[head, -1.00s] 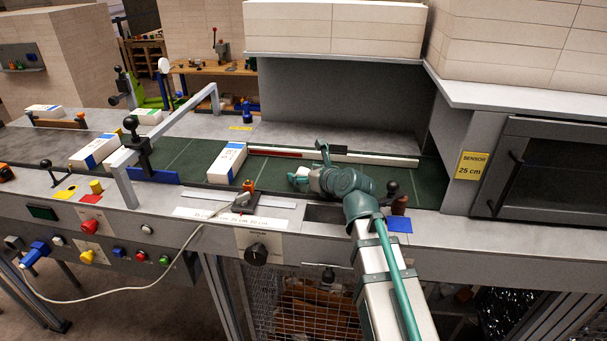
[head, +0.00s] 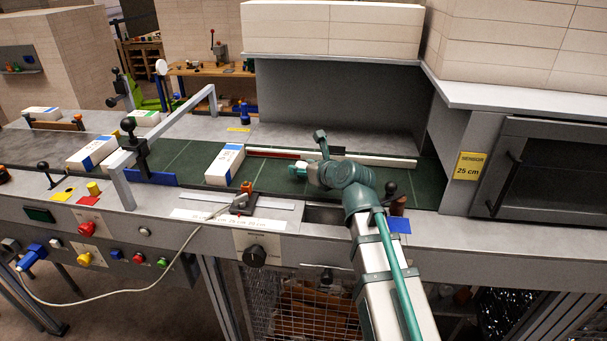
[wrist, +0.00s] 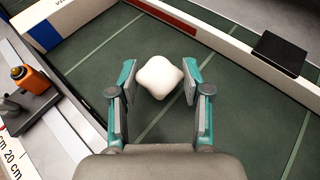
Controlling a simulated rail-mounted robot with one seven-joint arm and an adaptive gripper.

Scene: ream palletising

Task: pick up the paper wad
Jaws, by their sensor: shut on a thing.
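The paper wad (wrist: 158,77) is a small white rounded lump, seen in the wrist view between the teal fingers of my gripper (wrist: 158,71). My gripper is shut on it, with one finger on each side, over the green belt (wrist: 95,42).
A white ream with a blue band (head: 225,164) lies on the belt to the left. A long white and red rail (head: 375,159) runs along the belt's far side. An orange-topped device (wrist: 30,80) stands on the near ledge. A grey hood wall (head: 340,105) rises behind.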

